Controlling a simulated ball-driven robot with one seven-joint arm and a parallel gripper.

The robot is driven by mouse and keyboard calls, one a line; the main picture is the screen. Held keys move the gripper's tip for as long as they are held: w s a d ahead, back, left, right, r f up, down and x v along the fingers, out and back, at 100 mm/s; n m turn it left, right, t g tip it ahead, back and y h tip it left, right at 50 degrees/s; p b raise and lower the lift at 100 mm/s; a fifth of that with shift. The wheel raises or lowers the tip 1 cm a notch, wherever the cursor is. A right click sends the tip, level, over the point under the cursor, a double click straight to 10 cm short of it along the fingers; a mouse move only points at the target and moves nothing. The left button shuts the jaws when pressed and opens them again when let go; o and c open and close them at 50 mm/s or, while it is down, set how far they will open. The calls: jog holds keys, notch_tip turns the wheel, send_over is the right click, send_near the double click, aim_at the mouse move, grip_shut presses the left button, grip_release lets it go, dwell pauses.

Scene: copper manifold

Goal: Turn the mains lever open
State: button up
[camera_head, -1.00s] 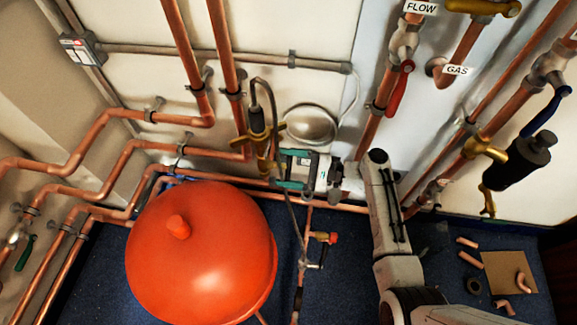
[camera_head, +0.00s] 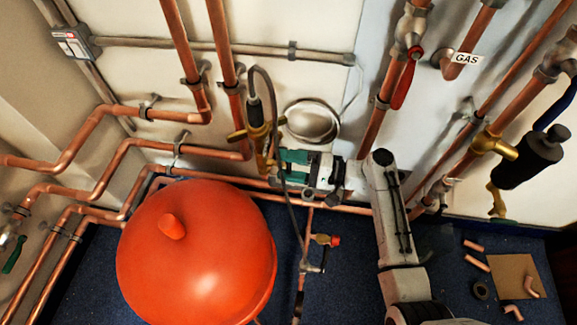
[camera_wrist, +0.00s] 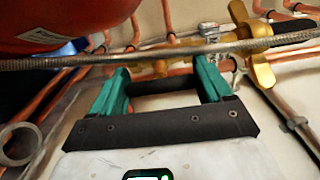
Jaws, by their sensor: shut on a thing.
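A brass valve assembly (camera_head: 259,137) with wing-like arms stands on the pipework left of my gripper; it also shows in the wrist view (camera_wrist: 246,45). My gripper (camera_head: 281,166) points left at its lower part. In the wrist view my gripper's teal fingers (camera_wrist: 158,70) stand wide apart, with a brass part (camera_wrist: 160,69) across their tips, and they are shut on it. A hose crosses in front and hides some of the contact. No label marks the mains lever; I cannot tell whether this part is it.
A large red vessel (camera_head: 197,250) stands lower left, close to the gripper. A grey braided hose (camera_head: 289,205) hangs beside the gripper. A red lever (camera_head: 405,82) and a blue lever (camera_head: 557,104) are to the right. Copper pipes line the wall.

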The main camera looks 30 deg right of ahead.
jog(key=shift+f+n, duration=0.1)
jog(key=shift+n, duration=0.2)
jog(key=shift+c, duration=0.2)
jog(key=o, duration=1)
jog(key=p+v, duration=0.1)
jog(key=v, duration=0.9)
jog(key=shift+s+d, duration=0.25)
jog(key=shift+d, duration=0.05)
